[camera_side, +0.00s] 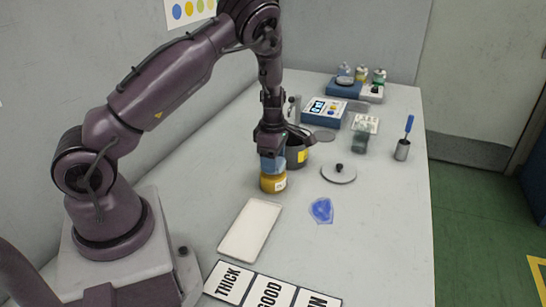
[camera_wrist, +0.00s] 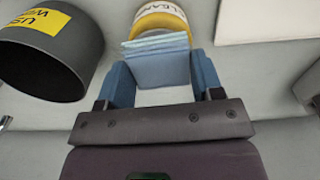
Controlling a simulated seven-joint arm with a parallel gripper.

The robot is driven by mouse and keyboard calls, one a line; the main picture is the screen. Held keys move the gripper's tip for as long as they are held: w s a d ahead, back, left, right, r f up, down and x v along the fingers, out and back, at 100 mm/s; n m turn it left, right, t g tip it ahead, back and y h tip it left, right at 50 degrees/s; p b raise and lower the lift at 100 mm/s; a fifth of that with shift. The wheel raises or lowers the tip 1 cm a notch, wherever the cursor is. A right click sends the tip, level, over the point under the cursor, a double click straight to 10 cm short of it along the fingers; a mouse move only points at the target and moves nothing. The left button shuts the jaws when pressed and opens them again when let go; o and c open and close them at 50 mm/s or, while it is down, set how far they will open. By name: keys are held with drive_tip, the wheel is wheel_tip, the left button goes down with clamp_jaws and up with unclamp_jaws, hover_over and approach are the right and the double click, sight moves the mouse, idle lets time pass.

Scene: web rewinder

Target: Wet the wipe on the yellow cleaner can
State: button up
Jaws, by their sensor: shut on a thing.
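The folded light-blue wipe (camera_wrist: 157,66) is held between the two blue fingers of my gripper (camera_wrist: 163,78) in the wrist view. In the side view my gripper (camera_side: 271,152) points down with the wipe (camera_side: 272,164) under it. The yellow cleaner can (camera_side: 273,183) stands upright directly below the wipe. The wipe's lower edge appears at the can's top, but I cannot tell whether it touches. In the wrist view the can's yellow rim and white label (camera_wrist: 165,12) show just beyond the wipe, which hides part of the can.
A dark grey used-wipes bin (camera_side: 298,154) stands close behind the can. A white tray (camera_side: 250,231) and word cards (camera_side: 268,293) lie in front. A blue piece (camera_side: 321,210), a knobbed disc (camera_side: 338,174) and a brush holder (camera_side: 402,150) are to the right. The front right table is clear.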

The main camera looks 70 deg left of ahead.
drive_tip(key=shift+f, duration=0.35)
drive_tip(key=shift+r, duration=0.1)
idle(0.6)
drive_tip(key=shift+r, duration=3.45)
